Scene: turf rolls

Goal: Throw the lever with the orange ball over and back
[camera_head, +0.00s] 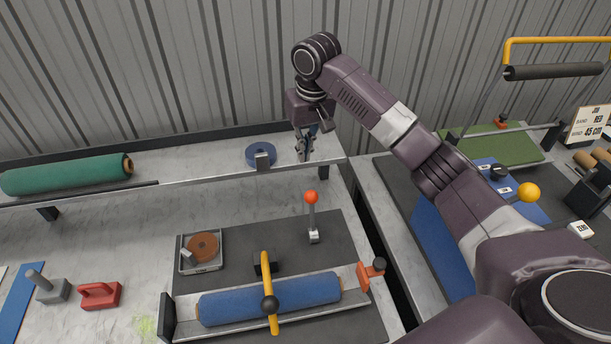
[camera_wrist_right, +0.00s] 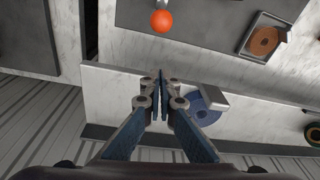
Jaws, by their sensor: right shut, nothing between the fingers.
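The lever's orange ball (camera_head: 311,197) tops a thin metal stem on a grey base (camera_head: 314,236), on the dark mat (camera_head: 345,240). The stem stands close to upright in the head view. The ball also shows at the top of the right wrist view (camera_wrist_right: 161,21), ahead of the fingertips and apart from them. My right gripper (camera_head: 305,155) is shut and empty above the right end of the back shelf, behind the lever. Its closed fingers also show in the right wrist view (camera_wrist_right: 160,80). My left gripper is not in view.
A blue tape roll (camera_head: 261,154) sits on the shelf (camera_head: 215,148) beside my right gripper. In front of the lever, a blue turf roll (camera_head: 270,299) lies in a cradle under a yellow handle (camera_head: 267,270). A brown disc (camera_head: 203,247) in a tray lies left of the lever.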

